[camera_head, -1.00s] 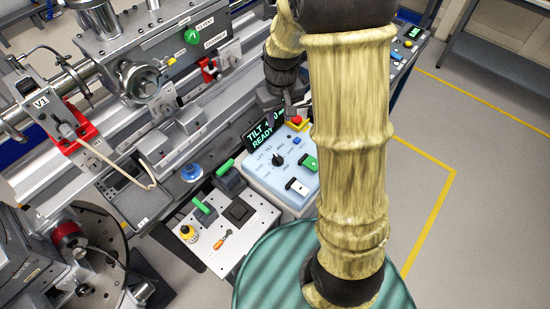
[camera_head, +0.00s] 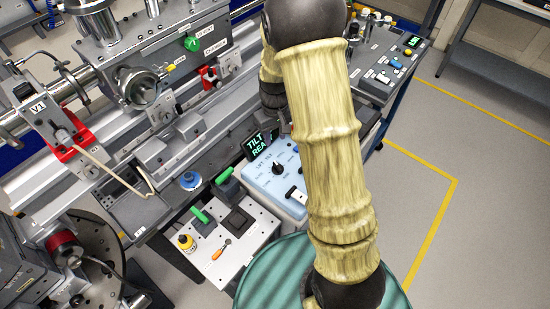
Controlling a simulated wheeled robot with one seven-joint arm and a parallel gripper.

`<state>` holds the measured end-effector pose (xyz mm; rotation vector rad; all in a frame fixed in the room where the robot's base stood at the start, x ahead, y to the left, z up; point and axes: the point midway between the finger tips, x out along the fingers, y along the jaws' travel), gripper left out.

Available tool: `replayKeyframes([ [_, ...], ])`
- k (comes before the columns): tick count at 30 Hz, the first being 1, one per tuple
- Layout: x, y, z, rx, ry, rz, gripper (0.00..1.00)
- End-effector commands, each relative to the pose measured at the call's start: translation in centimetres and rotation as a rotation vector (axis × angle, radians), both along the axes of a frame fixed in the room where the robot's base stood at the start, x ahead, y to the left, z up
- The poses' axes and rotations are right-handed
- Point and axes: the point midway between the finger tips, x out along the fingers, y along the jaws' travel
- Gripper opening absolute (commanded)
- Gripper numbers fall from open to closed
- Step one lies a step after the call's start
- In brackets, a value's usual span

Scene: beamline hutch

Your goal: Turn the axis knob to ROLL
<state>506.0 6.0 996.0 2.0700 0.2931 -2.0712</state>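The axis knob (camera_head: 278,170) is a small black dial on the light-blue control box (camera_head: 262,183). Its printed labels are too small to read surely. The display (camera_head: 256,145) at the back of the box shows green text starting "TILT" and "REA", the rest covered by my arm. A white rocker or switch (camera_head: 296,196) sits at the front of the box. My gripper is hidden behind my own arm, which crosses the box's right side. I cannot see its fingers or how far they are from the knob.
Beamline rails (camera_head: 140,160) run behind. Another console (camera_head: 395,70) is at the back right. The floor at right is clear.

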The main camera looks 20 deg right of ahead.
Motion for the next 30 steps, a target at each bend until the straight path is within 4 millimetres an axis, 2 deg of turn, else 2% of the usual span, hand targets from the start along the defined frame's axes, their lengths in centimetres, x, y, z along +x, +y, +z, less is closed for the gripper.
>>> replayKeyframes([
  [6,-0.2,0.0,-3.9,0.0,0.005,-0.002,0.35],
  [18,-0.1,0.0,-10.1,0.0,0.003,-0.001,0.35],
  [24,0.0,0.0,-12.0,0.0,0.0,-0.001,0.35],
  [30,0.0,0.0,-12.4,0.0,-0.001,-0.001,0.35],
])
